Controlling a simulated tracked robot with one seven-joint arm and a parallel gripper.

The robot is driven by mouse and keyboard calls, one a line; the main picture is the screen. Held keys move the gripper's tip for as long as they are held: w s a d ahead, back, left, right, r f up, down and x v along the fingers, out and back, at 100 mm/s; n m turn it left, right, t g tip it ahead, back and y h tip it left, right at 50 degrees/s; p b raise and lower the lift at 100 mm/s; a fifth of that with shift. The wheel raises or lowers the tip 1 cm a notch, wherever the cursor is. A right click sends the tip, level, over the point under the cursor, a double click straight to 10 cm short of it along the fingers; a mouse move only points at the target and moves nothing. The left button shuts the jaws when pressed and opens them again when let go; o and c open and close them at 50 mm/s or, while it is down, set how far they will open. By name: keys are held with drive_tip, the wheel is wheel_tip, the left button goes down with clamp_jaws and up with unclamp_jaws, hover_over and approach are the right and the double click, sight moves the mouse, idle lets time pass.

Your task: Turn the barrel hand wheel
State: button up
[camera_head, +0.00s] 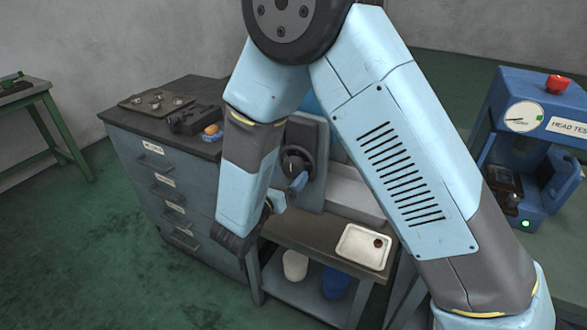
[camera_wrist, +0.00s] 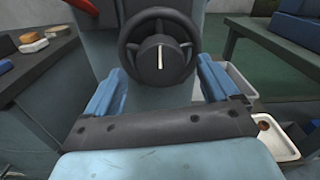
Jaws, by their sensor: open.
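The barrel hand wheel is a dark round wheel (camera_wrist: 158,47) with spokes and a hub that has a pale line standing nearly upright. It is at the top middle of the wrist view, on the front of a grey-blue machine. It also shows in the head view (camera_head: 296,162), partly hidden by my arm. My gripper (camera_wrist: 158,78) is open, with one blue finger on each side below the wheel. The fingers look apart from the rim, and nothing is between them. In the head view my gripper (camera_head: 288,192) is mostly hidden behind my forearm, just below the wheel.
A drawer cabinet (camera_head: 165,185) with small items on top stands to the left. A low bench (camera_head: 290,232) holds a white tray (camera_head: 362,246) with a small brown thing in it. A blue head tester (camera_head: 535,115) stands at right. Green floor at the left front is clear.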

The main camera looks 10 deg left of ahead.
sight(290, 171)
drive_tip(key=shift+x, duration=2.25)
drive_tip(key=shift+c, duration=0.4)
drive_tip(key=c, duration=1)
drive_tip(key=shift+o, duration=0.2)
